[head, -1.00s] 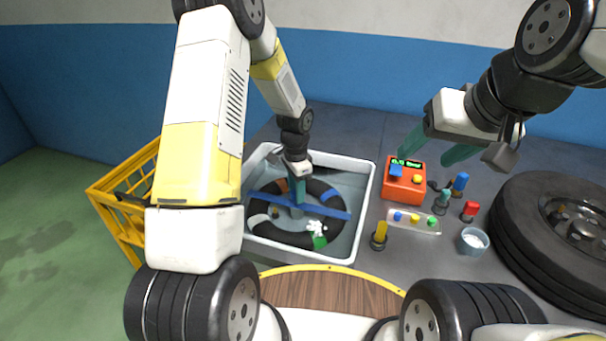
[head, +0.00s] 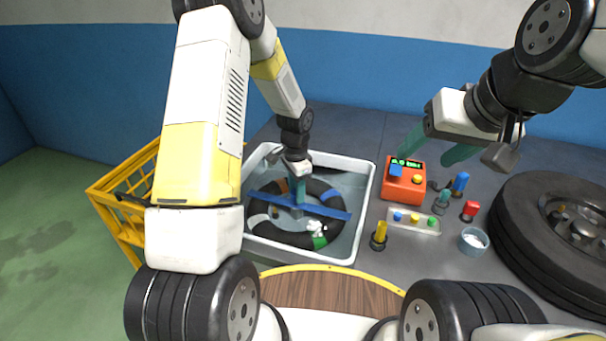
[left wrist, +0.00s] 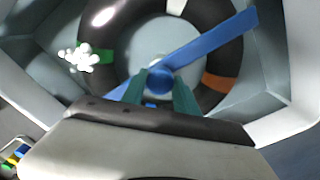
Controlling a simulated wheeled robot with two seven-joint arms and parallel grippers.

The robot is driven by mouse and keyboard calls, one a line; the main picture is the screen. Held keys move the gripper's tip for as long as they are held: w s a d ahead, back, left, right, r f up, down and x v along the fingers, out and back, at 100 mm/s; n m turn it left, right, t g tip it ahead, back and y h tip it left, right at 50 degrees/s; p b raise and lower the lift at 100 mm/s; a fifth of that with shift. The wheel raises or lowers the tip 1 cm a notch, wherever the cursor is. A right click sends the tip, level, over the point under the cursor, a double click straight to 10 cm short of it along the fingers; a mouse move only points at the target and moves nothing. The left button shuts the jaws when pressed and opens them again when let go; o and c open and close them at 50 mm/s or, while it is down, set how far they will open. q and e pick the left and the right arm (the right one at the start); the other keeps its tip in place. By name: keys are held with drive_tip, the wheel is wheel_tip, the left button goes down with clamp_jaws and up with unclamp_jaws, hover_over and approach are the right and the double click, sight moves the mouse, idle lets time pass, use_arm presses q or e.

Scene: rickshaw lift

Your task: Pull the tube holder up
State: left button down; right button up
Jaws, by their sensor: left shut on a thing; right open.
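The blue tube holder (head: 329,208) is a long flat bar with a central knob. It lies across a black inner tube (head: 281,236) with coloured patches, inside a white basin (head: 345,251). My left gripper (head: 298,205) reaches down into the basin and is shut on the holder's middle. In the left wrist view the teal fingers (left wrist: 159,90) close around the round blue knob, and the bar of the tube holder (left wrist: 215,40) spans the tube.
An orange box with a display (head: 403,182) stands right of the basin. Near it are a button tray (head: 413,220), several coloured plugs, a small cup (head: 473,241) and a large tyre (head: 560,230). A yellow crate (head: 120,215) is at left. White foam (head: 317,227) lies on the tube.

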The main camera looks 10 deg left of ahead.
idle(0.5)
use_arm(q)
wheel_tip(320, 180, up, 8)
drive_tip(key=shift+w+r, duration=0.1)
drive_tip(key=c, duration=1)
unclamp_jaws()
drive_tip(key=shift+r, duration=0.1)
drive_tip(key=shift+c, duration=0.2)
drive_tip(key=shift+o, duration=0.6)
wheel_tip(320, 180, up, 8)
drive_tip(key=shift+f, duration=0.2)
